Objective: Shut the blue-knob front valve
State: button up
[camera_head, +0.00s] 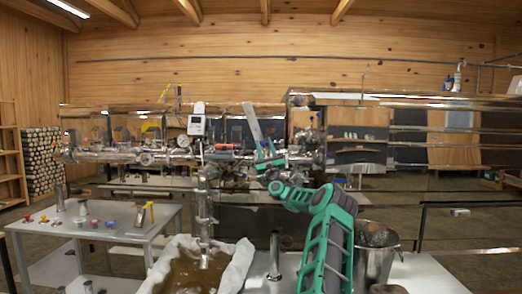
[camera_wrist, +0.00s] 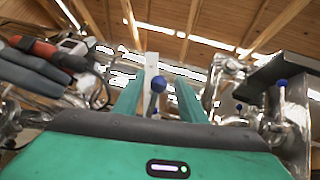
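In the wrist view a blue knob (camera_wrist: 158,85) on a short stem shows between the two green fingers of my gripper (camera_wrist: 158,92). The fingers are apart, with gaps visible on both sides of the knob, and I see no contact. A second blue knob (camera_wrist: 281,83) stands on a fitting to the right, outside the fingers, and a small dark-blue one (camera_wrist: 239,107) is farther back. I cannot tell for sure which belongs to the front valve. In the head view my gripper (camera_head: 268,155) is at the metal pipework, and the knob there is too small to make out.
Steel pipework (camera_head: 150,155) with gauges runs across the evaporator. A white-edged trough of brown liquid (camera_head: 190,272) lies below, and a metal pot (camera_head: 374,255) stands to the right of my arm. An orange-and-grey handle (camera_wrist: 45,52) is left of the fingers.

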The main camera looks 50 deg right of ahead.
jog(key=v, duration=1)
jog(key=shift+a+f, duration=0.2)
jog(key=shift+f, duration=0.15)
jog(key=shift+s, duration=0.25)
